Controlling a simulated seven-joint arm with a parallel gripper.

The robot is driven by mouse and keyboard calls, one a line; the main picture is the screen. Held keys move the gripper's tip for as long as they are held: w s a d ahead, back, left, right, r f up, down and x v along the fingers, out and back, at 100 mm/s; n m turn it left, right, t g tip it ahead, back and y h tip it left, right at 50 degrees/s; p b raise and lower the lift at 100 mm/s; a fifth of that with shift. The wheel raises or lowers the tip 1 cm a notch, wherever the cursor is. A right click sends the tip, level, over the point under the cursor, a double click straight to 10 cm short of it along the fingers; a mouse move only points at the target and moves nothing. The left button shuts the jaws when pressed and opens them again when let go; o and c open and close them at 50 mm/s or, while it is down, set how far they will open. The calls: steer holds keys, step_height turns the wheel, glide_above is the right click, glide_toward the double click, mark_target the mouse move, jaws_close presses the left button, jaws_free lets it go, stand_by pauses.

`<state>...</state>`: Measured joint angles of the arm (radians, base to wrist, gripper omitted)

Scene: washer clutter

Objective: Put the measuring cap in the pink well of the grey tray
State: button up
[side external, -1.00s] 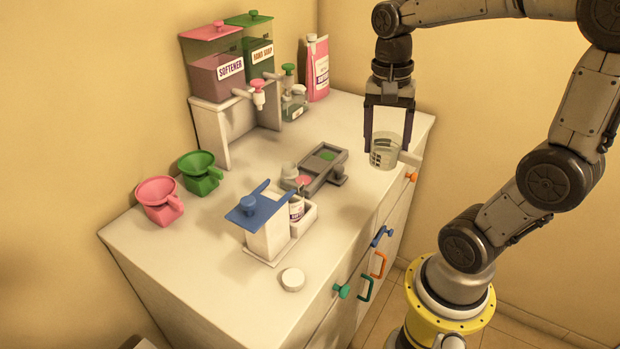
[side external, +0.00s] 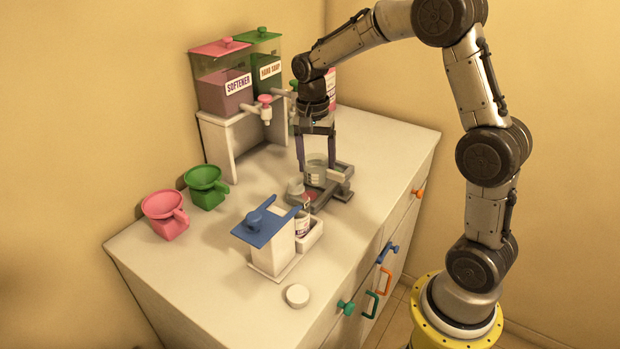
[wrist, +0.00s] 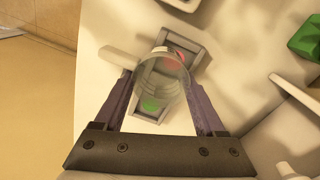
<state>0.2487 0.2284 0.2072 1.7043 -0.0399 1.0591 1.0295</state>
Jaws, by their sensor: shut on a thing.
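The measuring cap (side external: 315,175) is a clear cup with faint markings. My gripper (side external: 316,160) is shut on it, one finger on each side. The grey tray (side external: 343,193) is below the cap. Its pink well (side external: 309,196) shows only partly in the side view. In the wrist view the pink well (wrist: 178,59) and the green well (wrist: 151,106) show partly through the clear cap. I cannot tell how high the cap is above the tray.
A white disc (side external: 297,295) lies near the front. Pink (side external: 165,212) and green (side external: 205,186) funnel cups stand left. Dispensers (side external: 226,88) stand behind.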

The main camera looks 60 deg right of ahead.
steer(key=shift+w+d+f, duration=0.25)
steer(key=shift+w+f, duration=0.6)
steer(key=shift+f, duration=0.2)
steer(key=shift+w+d+f, duration=0.1)
steer(key=shift+w+f, duration=0.05)
steer(key=shift+f, duration=0.8)
steer(key=shift+w+f, duration=0.15)
steer(key=shift+f, duration=0.75)
steer(key=shift+f, duration=0.2)
steer(key=o, duration=1.3)
steer(key=shift+r, duration=0.1)
